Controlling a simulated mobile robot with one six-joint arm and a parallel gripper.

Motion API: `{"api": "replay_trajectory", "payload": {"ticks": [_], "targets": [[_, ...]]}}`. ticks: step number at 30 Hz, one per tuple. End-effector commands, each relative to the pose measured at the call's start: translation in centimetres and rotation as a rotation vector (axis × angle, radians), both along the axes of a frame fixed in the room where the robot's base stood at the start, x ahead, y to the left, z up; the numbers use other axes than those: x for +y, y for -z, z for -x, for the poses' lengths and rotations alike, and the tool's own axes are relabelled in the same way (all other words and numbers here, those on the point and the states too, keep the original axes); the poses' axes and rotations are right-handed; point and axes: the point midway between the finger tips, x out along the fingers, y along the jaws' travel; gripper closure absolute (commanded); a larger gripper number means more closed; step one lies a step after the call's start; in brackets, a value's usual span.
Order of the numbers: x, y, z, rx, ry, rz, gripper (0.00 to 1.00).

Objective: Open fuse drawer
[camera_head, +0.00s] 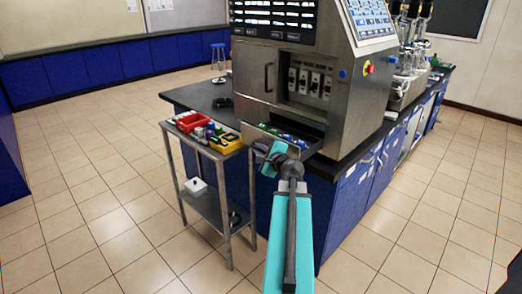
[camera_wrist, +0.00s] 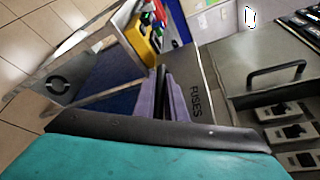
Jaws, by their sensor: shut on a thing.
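The fuse drawer (camera_head: 308,151) is at the base of the steel cabinet in the head view. It stands partly out, with small green, blue and white items showing inside. Its front, lettered "FUSES", shows in the wrist view (camera_wrist: 197,85). My gripper (camera_head: 268,152) is at the drawer's front. In the wrist view its two fingers (camera_wrist: 167,100) are close together against the drawer front, shut on the drawer's handle.
The steel cabinet (camera_head: 262,65) has a door handle and a recess with several breakers above the drawer. It stands on a dark-topped bench. A metal cart (camera_head: 215,205) with a red tray (camera_head: 190,121) and a yellow box (camera_head: 226,143) is close left of my arm. Tiled floor is clear farther left.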

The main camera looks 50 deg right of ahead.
Motion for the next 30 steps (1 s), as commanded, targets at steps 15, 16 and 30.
{"api": "replay_trajectory", "payload": {"ticks": [15, 16, 30], "targets": [[-0.7, -0.1, 0.5, -0.002, 0.006, -0.001, 0.81], [-0.7, -0.1, 0.5, -0.002, 0.006, -0.001, 0.81], [0.7, -0.7, 3.3, -0.002, 0.009, 0.000, 0.81]]}}
